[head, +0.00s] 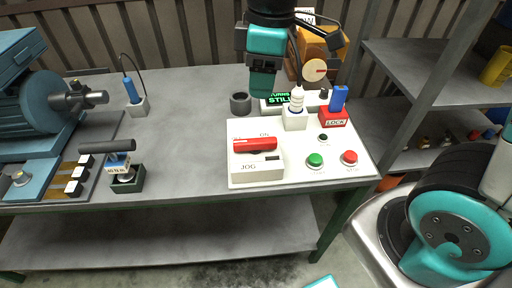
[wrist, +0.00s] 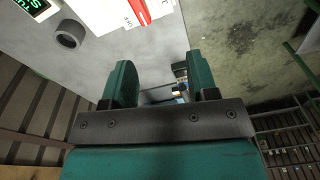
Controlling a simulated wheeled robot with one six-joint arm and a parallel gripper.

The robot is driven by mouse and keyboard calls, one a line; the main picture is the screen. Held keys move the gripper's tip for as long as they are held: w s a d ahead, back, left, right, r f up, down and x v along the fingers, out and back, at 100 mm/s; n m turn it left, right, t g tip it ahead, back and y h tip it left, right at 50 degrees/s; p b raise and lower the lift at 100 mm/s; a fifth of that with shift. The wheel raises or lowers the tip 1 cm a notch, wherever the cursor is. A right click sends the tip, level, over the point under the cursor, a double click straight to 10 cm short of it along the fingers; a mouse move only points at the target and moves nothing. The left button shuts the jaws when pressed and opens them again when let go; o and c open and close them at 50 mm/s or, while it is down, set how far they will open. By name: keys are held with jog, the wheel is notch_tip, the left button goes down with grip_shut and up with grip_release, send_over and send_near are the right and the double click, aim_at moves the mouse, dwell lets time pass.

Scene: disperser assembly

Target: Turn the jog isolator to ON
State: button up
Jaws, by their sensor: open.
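The jog isolator is a white box marked JOG (head: 257,174) at the front left of the white panel in the head view. Its red handle (head: 255,144) lies crosswise on top, with lettering behind it, ON toward the right. The red handle also shows at the top edge of the wrist view (wrist: 138,10), partly cut off. My gripper (head: 263,88) hangs above and behind the isolator, apart from it. In the wrist view its teal fingers (wrist: 160,72) are spread with nothing between them.
A dark ring (head: 241,103) and a lit STILL display (head: 279,99) stand behind. Bare table lies left of the panel.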

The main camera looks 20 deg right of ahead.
jog(key=n+b, duration=0.1)
jog(key=n, duration=0.1)
send_over(257, 140)
notch_tip(257, 140, down, 4)
jog(key=r, duration=0.1)
jog(key=shift+h, duration=0.5)
notch_tip(257, 140, down, 18)
jog(key=shift+r, duration=0.15)
jog(key=c, duration=0.9)
